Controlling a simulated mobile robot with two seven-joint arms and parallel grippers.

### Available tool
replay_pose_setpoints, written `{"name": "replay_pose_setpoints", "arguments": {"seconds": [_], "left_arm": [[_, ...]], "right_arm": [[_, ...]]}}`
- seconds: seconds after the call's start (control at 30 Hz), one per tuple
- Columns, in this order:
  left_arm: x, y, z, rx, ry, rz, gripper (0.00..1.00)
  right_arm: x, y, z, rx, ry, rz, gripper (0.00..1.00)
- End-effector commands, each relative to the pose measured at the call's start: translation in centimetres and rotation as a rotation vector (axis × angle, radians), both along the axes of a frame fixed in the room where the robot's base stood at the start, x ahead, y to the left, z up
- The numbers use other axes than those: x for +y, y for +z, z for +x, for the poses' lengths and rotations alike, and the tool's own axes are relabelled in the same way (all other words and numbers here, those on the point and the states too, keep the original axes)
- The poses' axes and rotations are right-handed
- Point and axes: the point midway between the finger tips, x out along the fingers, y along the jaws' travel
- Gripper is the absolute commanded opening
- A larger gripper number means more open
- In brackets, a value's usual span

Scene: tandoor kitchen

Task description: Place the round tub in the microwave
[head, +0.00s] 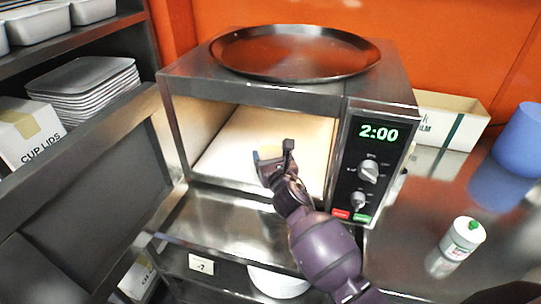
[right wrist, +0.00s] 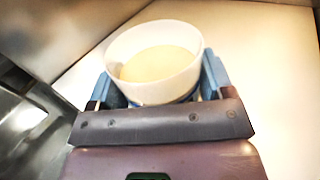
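The microwave (head: 270,95) stands on the steel counter with its cavity open and its door (head: 95,175) swung out to the left. My right gripper (head: 270,165) reaches into the cavity. In the right wrist view the round tub (right wrist: 155,92) is white with pale yellow contents, and it stands between the blue fingers of my right gripper (right wrist: 160,88), which are closed against its sides. The tub is above or on the pale cavity floor (right wrist: 255,60); I cannot tell if it touches. In the head view the gripper mostly hides it. My left gripper is not in view.
A dark round tray (head: 295,52) lies on top of the microwave. A white bottle with a green cap (head: 462,238), a blue container (head: 520,140) and a carton (head: 450,120) stand on the right counter. A white bowl (head: 278,283) is below the counter. Shelves with trays (head: 85,80) are at left.

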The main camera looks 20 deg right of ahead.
Motion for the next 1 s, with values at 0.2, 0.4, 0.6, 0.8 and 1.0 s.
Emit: {"name": "replay_pose_setpoints", "arguments": {"seconds": [0.2,0.4,0.6,0.8,1.0], "left_arm": [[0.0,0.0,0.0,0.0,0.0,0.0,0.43],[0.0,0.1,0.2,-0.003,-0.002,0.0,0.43],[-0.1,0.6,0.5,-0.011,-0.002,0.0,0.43],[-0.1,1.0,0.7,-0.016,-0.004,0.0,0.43],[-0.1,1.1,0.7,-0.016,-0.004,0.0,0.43]], "right_arm": [[0.0,0.0,0.0,0.0,0.0,0.0,0.99],[0.0,0.1,0.0,0.0,0.0,0.0,0.99],[0.0,0.3,-0.9,0.0,0.0,-0.001,0.99],[0.1,0.2,-4.3,0.002,-0.001,0.0,0.99],[0.2,0.2,-8.0,0.001,0.0,-0.001,0.99]]}}
